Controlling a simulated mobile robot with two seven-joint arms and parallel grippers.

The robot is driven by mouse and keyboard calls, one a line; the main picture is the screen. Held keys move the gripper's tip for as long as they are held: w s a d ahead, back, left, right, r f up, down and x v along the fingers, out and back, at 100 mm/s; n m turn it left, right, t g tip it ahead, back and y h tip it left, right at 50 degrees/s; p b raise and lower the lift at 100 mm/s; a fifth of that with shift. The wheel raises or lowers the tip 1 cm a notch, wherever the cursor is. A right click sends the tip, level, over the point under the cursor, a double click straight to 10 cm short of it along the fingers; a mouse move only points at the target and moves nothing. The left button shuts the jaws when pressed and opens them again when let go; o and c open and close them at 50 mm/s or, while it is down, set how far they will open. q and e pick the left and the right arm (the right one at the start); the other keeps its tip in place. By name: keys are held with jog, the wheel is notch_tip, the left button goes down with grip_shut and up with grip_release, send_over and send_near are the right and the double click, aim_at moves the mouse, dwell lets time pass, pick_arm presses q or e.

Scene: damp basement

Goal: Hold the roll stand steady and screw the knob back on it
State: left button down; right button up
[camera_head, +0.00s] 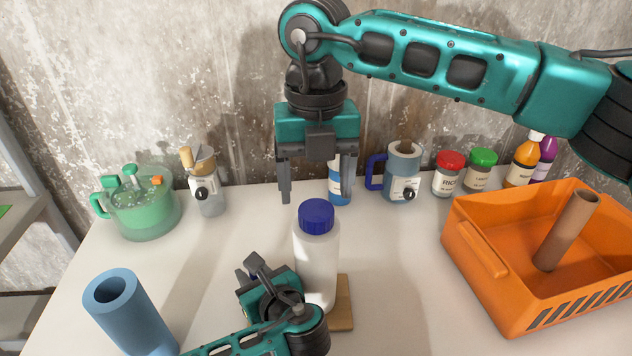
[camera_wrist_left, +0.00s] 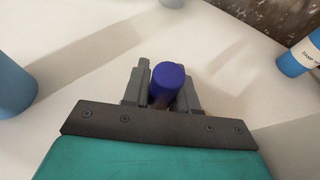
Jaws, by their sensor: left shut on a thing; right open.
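The roll stand shows in the head view as a white roll (camera_head: 315,262) upright on a wooden base (camera_head: 343,302). The blue knob (camera_head: 317,216) sits at its top; I cannot tell how tightly. My left gripper (camera_head: 258,275) is low at the stand's left side. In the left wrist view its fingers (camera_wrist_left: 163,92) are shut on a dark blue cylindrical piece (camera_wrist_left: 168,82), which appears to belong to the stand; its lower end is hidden. My right gripper (camera_head: 312,190) points down, open and empty, above and behind the knob in the picture.
An orange crate (camera_head: 478,250) with a cardboard tube (camera_head: 568,230) stands right. A blue cylinder (camera_head: 128,312) stands front left. A green pot (camera_head: 140,208), a grinder (camera_head: 206,192), a blue-handled jug (camera_head: 403,175), jars and bottles line the back. The table between crate and stand is clear.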

aim_at(316, 209)
jog(key=n, duration=0.3)
jog(key=shift+r+n, duration=0.4)
jog(key=n, duration=0.2)
jog(key=r+n, duration=0.1)
jog(key=n, duration=0.4)
jog(key=r+n, duration=0.1)
jog(key=n, duration=0.6)
jog(key=shift+r, duration=0.35)
jog(key=shift+f, duration=4.05)
